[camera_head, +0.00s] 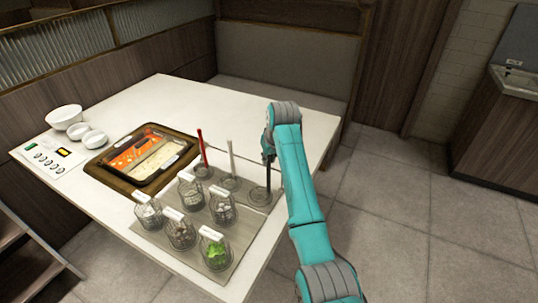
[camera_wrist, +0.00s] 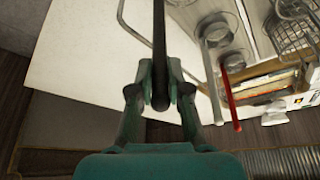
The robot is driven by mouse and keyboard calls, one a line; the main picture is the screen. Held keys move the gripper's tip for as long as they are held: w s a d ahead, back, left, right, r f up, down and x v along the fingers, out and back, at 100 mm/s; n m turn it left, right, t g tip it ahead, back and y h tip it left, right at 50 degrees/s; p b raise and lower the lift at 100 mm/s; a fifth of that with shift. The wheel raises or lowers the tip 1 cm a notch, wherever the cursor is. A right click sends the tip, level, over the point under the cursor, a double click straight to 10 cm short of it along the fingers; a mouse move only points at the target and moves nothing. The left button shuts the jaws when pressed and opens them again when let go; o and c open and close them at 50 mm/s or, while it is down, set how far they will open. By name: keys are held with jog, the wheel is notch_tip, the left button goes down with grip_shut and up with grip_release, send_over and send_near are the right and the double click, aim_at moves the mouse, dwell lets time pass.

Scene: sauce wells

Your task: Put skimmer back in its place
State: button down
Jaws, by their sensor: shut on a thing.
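My gripper (camera_head: 268,157) is shut on the dark handle of the skimmer (camera_head: 268,180), which stands about upright at the right end of the row of wells. In the wrist view the gripper (camera_wrist: 158,95) closes around the dark handle (camera_wrist: 158,35). The skimmer's lower end is at a round well (camera_head: 259,197) on the grey tray; I cannot tell whether it rests inside or hangs just above. A red-handled utensil (camera_head: 203,148) and a pale-handled one (camera_head: 231,158) stand in the wells to its left.
Several wire baskets of food, one with greens (camera_head: 216,252), stand in front of the wells. A divided hot pot (camera_head: 145,155) sits to the left, with white bowls (camera_head: 65,117) beyond. The table's far part (camera_head: 190,98) is clear. Its right edge lies close to my arm.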

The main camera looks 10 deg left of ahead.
jog(key=shift+f, duration=0.4)
dwell(0.8)
jog(key=shift+c, duration=1.2)
grip_release()
jog(key=shift+r, duration=0.15)
jog(key=shift+r, duration=5.4)
jog(key=shift+s, duration=0.1)
